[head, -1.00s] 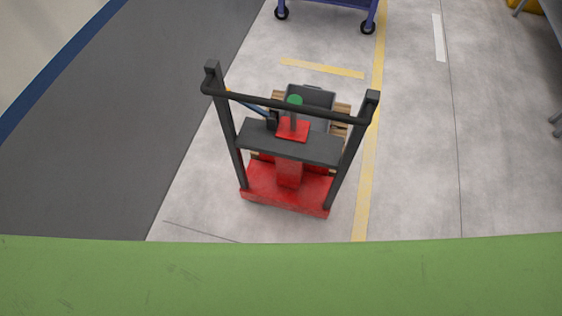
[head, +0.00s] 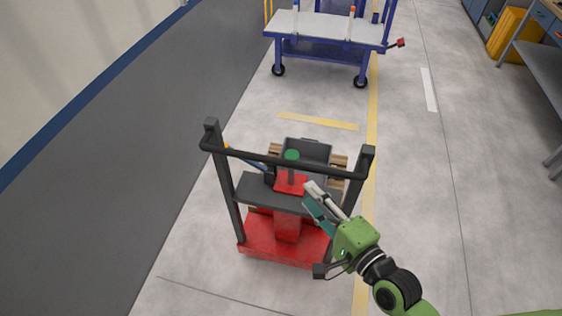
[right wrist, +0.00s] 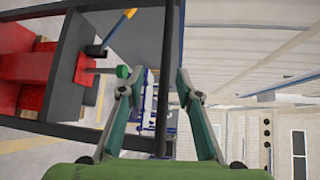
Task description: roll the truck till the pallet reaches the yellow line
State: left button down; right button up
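The red and dark grey truck (head: 287,228) stands mid-floor, its black push bar (head: 240,154) towards me. Beyond it the wooden pallet (head: 338,163), mostly hidden, carries a dark grey bin (head: 306,152). The short yellow line (head: 318,121) crosses the floor beyond the pallet, with bare floor between them. My right gripper (head: 310,194) is by the truck's right side, near the push bar. In the right wrist view the right gripper (right wrist: 153,88) is open, and the black bar (right wrist: 165,80) runs between its spread fingers, seemingly without contact. My left gripper is out of view.
A blue cart (head: 325,40) stands beyond the yellow line. A long yellow stripe (head: 371,130) runs along the truck's right side. A dark floor strip (head: 130,170) and a wall lie left. A workbench (head: 540,65) and yellow bin (head: 508,35) are at the right.

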aim_at(284, 166)
jog(key=x, duration=0.4)
jog(key=r+p+x, duration=0.1)
jog(key=x, duration=0.4)
jog(key=p+x, duration=0.1)
jog(key=x, duration=0.3)
jog(key=shift+w+a+r, duration=0.2)
jog(key=shift+w+a, duration=0.1)
jog(key=shift+a, duration=0.15)
grip_shut()
